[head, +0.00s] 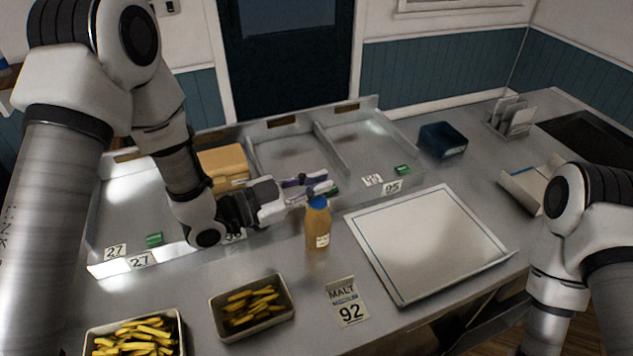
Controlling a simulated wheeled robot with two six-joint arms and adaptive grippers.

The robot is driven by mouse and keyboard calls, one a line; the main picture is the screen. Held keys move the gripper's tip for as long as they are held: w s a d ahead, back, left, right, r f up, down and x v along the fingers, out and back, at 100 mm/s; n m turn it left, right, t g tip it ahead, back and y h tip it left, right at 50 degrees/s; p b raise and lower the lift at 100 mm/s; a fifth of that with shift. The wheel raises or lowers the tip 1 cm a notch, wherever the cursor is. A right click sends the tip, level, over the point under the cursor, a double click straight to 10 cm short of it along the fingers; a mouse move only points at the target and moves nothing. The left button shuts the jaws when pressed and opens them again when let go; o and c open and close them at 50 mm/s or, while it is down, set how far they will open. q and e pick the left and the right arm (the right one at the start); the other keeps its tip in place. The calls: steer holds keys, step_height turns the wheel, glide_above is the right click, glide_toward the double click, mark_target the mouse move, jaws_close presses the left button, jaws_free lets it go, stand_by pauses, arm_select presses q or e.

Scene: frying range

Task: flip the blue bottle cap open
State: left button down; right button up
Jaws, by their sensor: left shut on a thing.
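A bottle (318,228) with amber contents and a small pale label stands upright on the metal counter in the middle of the head view. Its blue cap (318,202) is on top. My left gripper (318,188) reaches in from the left and is shut at the cap, its fingertips at the cap's upper edge. The fingers partly hide the cap's top, and I cannot make out whether the lid is raised. My right arm shows at the right edge, but its gripper is out of view.
A white board (428,240) lies right of the bottle. A sign reading MALT 92 (347,302) and a tray of fries (252,307) are in front. Metal bins (345,152) stand behind, a brown box (224,166) in one. A dark blue container (442,140) sits back right.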

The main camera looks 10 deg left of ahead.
stand_by(0.8)
arm_select(q)
steer(key=c, duration=1.3)
jaws_free()
steer(key=shift+a, duration=0.1)
steer(key=shift+v, duration=5.95)
